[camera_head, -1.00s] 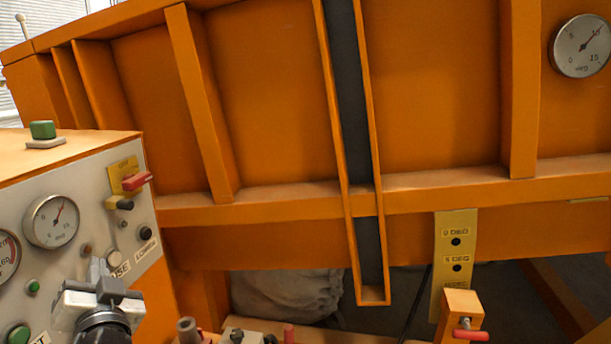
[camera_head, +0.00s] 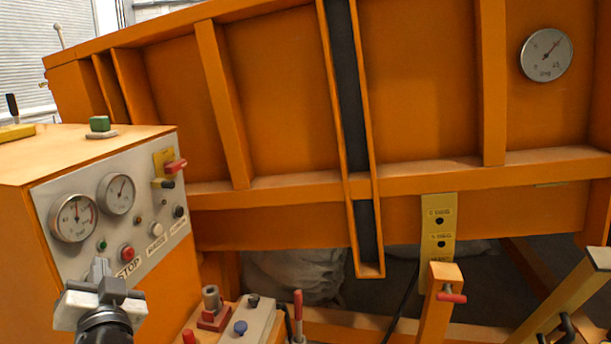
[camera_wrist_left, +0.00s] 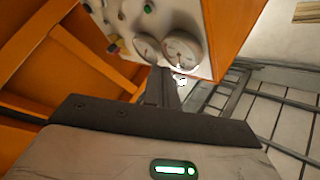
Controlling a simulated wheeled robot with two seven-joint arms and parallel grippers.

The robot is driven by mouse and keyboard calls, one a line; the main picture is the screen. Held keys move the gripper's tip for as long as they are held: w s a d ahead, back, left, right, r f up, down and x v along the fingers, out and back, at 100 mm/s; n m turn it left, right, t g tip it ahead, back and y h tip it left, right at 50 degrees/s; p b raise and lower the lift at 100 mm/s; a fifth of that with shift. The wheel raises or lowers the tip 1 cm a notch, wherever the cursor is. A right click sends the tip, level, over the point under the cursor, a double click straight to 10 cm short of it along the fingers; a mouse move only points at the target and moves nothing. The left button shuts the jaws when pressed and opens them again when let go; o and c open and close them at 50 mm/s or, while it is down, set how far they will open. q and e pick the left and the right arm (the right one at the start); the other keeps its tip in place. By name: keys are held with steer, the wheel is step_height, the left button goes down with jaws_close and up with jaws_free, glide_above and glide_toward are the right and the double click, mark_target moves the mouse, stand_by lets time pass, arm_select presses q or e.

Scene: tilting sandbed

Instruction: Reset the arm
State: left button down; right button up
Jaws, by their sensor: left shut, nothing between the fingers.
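My left gripper (camera_head: 101,268) shows at the lower left of the head view, in front of the lower part of the control panel (camera_head: 150,208). Its fingers are shut with nothing between them. In the left wrist view the shut fingers (camera_wrist_left: 163,82) point toward the panel's gauges, and a gap seems to lie between them and the panel. The panel carries two gauges (camera_head: 117,194), a red STOP button (camera_head: 127,253) and a red-handled switch (camera_head: 175,166) on a yellow plate. My right gripper is not in view.
The large orange sandbed (camera_head: 290,100) fills the back, with a round gauge (camera_head: 546,54) at its right. A yellow plate with holes (camera_head: 438,225) hangs below it, near an orange post with a red-handled pin (camera_head: 452,297). A grey box with knobs (camera_head: 240,325) sits low in front.

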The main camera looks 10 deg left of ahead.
arm_select(q)
steer(key=s+d+f+m+h+b, duration=0.1)
steer(key=d+f+h+b, duration=0.2)
steer(key=f, duration=0.4)
steer(key=s+d+f+m+g+h, duration=0.1)
steer(key=d+f+h, duration=0.2)
steer(key=d+f, duration=0.35)
steer(key=s+d+f+m+h+b, duration=0.1)
steer(key=d+f+h+b, duration=0.15)
steer(key=f, duration=0.65)
steer(key=s+d+f+g+h+b, duration=0.3)
steer(key=s+d+f+h, duration=0.4)
steer(key=s+d+f, duration=0.5)
steer(key=shift+s+f+b, duration=0.15)
steer(key=shift+f+b, duration=0.4)
steer(key=shift+f, duration=0.35)
